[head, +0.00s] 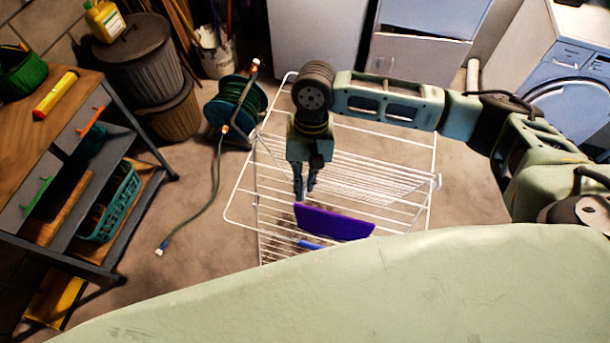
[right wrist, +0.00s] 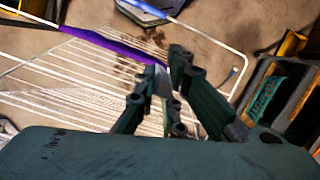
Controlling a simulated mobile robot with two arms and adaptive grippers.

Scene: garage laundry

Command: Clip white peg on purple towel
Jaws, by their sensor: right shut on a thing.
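The purple towel (head: 334,223) hangs over a bar of the white drying rack (head: 232,207). In the right wrist view the towel is a narrow purple strip (right wrist: 105,43) along a bar. My right gripper (head: 305,194) points down just above the towel's left end. In the right wrist view the fingers (right wrist: 170,85) are shut on a small whitish thing, likely the white peg (right wrist: 162,82), close to the towel's end. I cannot tell whether the peg touches the towel. My left gripper is not in view.
A small blue item (head: 310,244) shows below the towel. A green hose reel (head: 236,104) stands left of the rack, its hose trailing over the floor. A workbench (head: 62,112) is at the left, a washing machine (head: 575,80) at the right. Floor between bench and rack is mostly clear.

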